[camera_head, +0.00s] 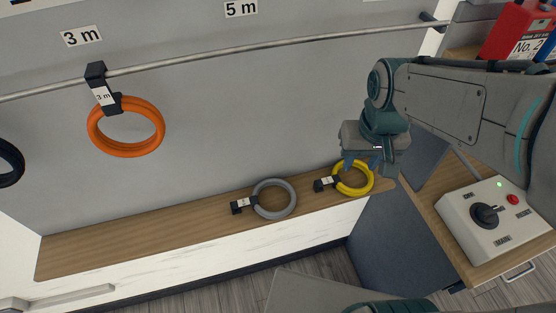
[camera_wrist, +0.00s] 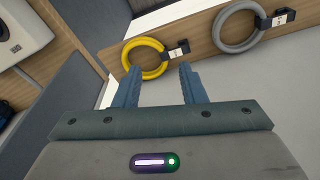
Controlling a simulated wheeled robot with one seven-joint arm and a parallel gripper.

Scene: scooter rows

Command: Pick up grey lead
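The grey lead (camera_head: 274,199) is a coiled ring with a black tagged clip, lying on the wooden shelf (camera_head: 130,244). In the wrist view the grey lead (camera_wrist: 236,30) is at the upper right, beyond my gripper's fingers. My gripper (camera_head: 361,166) is over the shelf's right end, right of the grey lead and close to a yellow lead (camera_head: 366,188). In the wrist view my gripper (camera_wrist: 157,80) has its two blue fingers spread with nothing held between them. The yellow lead (camera_wrist: 139,70) shows ahead of the fingers; I cannot tell whether they touch it.
An orange lead (camera_head: 126,151) hangs from a rail (camera_head: 240,48) on the wall, with a black one (camera_head: 10,163) at the left edge. A control box (camera_head: 494,218) with a dark knob stands on the right counter. A red box (camera_head: 516,32) is at upper right.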

